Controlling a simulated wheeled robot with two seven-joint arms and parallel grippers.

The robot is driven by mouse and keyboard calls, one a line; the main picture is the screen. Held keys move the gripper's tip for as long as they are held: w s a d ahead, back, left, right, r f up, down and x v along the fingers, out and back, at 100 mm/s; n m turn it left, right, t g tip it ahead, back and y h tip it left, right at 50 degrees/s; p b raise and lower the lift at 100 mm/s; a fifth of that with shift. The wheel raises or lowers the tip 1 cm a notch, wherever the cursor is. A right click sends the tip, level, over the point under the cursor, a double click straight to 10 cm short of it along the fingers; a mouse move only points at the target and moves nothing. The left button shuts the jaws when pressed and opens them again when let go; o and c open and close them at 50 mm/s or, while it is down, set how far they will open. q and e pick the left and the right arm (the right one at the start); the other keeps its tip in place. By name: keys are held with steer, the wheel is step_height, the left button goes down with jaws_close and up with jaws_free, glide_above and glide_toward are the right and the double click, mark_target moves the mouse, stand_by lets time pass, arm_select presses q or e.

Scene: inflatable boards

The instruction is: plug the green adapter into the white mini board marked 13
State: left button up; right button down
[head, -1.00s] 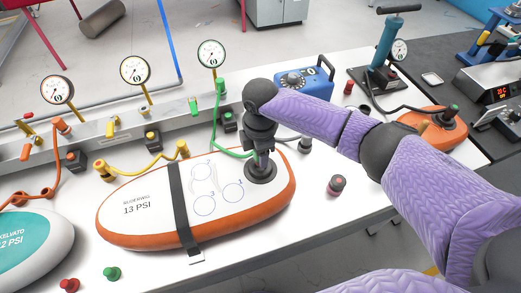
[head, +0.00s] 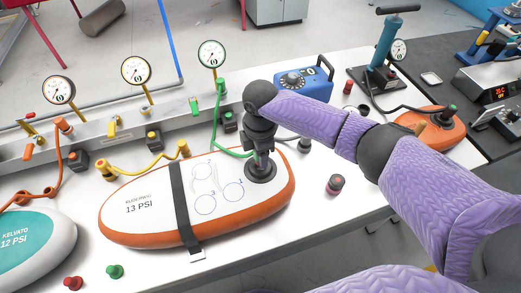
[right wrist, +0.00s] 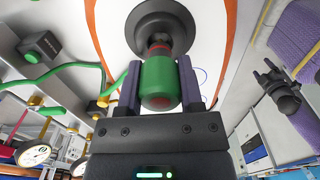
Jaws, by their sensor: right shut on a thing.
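The white mini board (head: 150,225) with an orange side lies on the table, marked 13 PSI, under a dark strap. Its round black valve (head: 261,174) is at its right end. My right gripper (head: 261,156) points down over this valve. In the right wrist view the gripper (right wrist: 160,76) is shut on the green adapter (right wrist: 158,84), with one finger on each side. The adapter's far end, with a red band, meets the middle of the black valve (right wrist: 160,26); I cannot tell how deep it sits. My left gripper is not in view.
A green hose (head: 222,148) runs from the rail to near my right gripper. A teal-and-white 12 PSI board (head: 40,226) lies at left. Red (head: 72,283) and green (head: 115,271) caps stand in front; a dark red cap (head: 335,185) stands at right. A blue box (head: 303,82) is behind.

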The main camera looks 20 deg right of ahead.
steer(key=shift+p, duration=0.3)
stand_by(0.5)
steer(key=shift+f+b, duration=0.35)
steer(key=shift+f, duration=0.15)
steer(key=shift+f+b, duration=0.6)
steer(key=shift+f, duration=0.3)
